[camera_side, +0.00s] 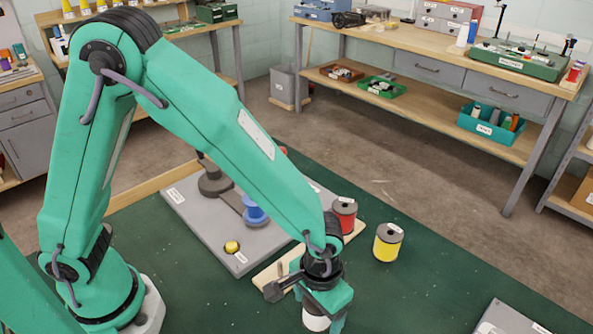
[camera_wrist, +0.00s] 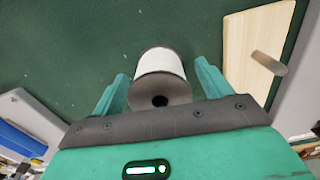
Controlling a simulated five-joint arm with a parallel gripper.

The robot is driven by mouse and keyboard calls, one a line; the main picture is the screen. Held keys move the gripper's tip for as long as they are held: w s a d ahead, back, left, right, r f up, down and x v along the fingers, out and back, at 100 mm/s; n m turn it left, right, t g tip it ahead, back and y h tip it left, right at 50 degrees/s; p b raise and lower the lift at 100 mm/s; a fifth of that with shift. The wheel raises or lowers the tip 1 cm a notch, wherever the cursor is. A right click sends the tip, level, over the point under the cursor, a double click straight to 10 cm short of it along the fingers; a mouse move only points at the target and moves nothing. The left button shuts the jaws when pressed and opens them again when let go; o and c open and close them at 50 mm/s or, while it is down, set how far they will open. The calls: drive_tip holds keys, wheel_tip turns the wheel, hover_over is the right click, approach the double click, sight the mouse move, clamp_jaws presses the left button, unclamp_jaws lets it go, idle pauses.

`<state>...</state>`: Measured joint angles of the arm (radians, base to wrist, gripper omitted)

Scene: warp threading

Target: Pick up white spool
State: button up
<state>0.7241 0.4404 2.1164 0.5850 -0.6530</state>
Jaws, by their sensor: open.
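The white spool (camera_wrist: 158,62) has a white body and a dark end flange with a centre hole. In the wrist view it lies between the two green fingers of my gripper (camera_wrist: 161,80), with a gap to the finger on each side. My gripper (camera_side: 327,303) is open around it. In the side view the white spool (camera_side: 316,321) shows at the bottom edge, partly covered by my gripper and cut off by the frame.
A wooden strip with a peg (camera_wrist: 257,45) is on the right in the wrist view. In the side view, a red spool (camera_side: 344,217) and a yellow spool (camera_side: 387,245) stand nearby. A grey plate (camera_side: 190,226) carries a blue spool (camera_side: 254,211).

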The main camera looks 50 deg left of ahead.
drive_tip(key=shift+c, duration=0.4)
drive_tip(key=c, duration=1)
drive_tip(key=shift+r, duration=0.1)
drive_tip(key=shift+r, duration=0.7)
drive_tip(key=r, duration=0.3)
drive_tip(key=shift+s+d, duration=0.2)
drive_tip(key=shift+s, duration=0.2)
drive_tip(key=s+d+r, duration=0.3)
drive_tip(key=s+r, duration=0.3)
drive_tip(key=s, duration=0.4)
drive_tip(key=shift+s+r, duration=0.15)
drive_tip(key=shift+r, duration=0.05)
